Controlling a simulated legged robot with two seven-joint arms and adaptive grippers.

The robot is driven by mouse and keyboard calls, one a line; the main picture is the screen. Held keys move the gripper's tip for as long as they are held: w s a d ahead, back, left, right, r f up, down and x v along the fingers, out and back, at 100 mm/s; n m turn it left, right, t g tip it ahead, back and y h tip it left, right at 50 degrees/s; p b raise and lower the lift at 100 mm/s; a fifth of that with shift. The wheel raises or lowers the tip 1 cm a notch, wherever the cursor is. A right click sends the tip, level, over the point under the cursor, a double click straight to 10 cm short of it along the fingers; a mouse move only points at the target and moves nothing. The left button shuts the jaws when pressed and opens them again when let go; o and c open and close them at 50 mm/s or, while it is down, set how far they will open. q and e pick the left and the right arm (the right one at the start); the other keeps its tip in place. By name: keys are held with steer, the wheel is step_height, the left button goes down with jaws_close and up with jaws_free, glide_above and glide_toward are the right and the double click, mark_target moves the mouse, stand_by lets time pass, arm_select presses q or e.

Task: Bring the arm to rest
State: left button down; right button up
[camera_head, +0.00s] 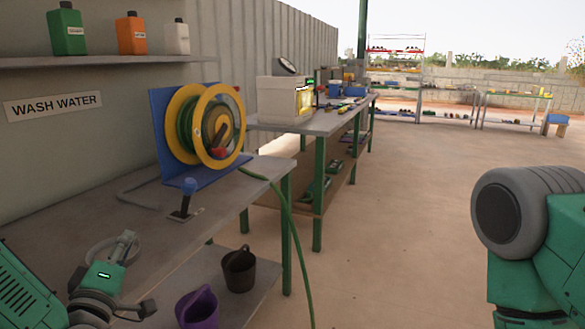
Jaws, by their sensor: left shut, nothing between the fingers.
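My left arm comes in at the bottom left, beside the front part of the grey workbench (160,215). My left gripper (146,309) shows small and dark at the end of the arm, low in the picture. Its fingers are shut with nothing between them. Part of it is hidden behind my own wrist. It is apart from the blue-handled lever (187,196) on the bench. My right arm shows only as a large green and grey link at the right edge, and its gripper is out of the picture.
A yellow and blue hose reel (205,125) stands on the bench, its green hose (292,235) hanging to the floor. A purple bucket (198,308) and a black bucket (239,270) sit below. A second bench (325,122) stands behind. The floor (410,210) between my arms is clear.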

arm_select(q)
steer(key=s+d+f+m+g+h, duration=0.1)
steer(key=s+d+f+m+g, duration=0.2)
steer(key=f, duration=0.5)
steer(key=s+d+f+m+g+h, duration=0.1)
steer(key=s+f+m+g, duration=0.2)
steer(key=s+f+g, duration=0.4)
steer(key=s+d+f+m+g+h, duration=0.1)
steer(key=s+d+f+m+h, duration=0.15)
steer(key=f, duration=0.65)
steer(key=s+a+f+m+g+y, duration=0.1)
steer(key=s+f+g, duration=0.3)
steer(key=s, duration=0.6)
steer(key=s+a+f+m+g+y+p, duration=0.1)
steer(key=s+f+m+g, duration=0.3)
steer(key=s, duration=0.6)
steer(key=shift+s+a+m+g+y, duration=0.4)
steer(key=shift+a+g+y, duration=0.15)
steer(key=shift+a, duration=0.2)
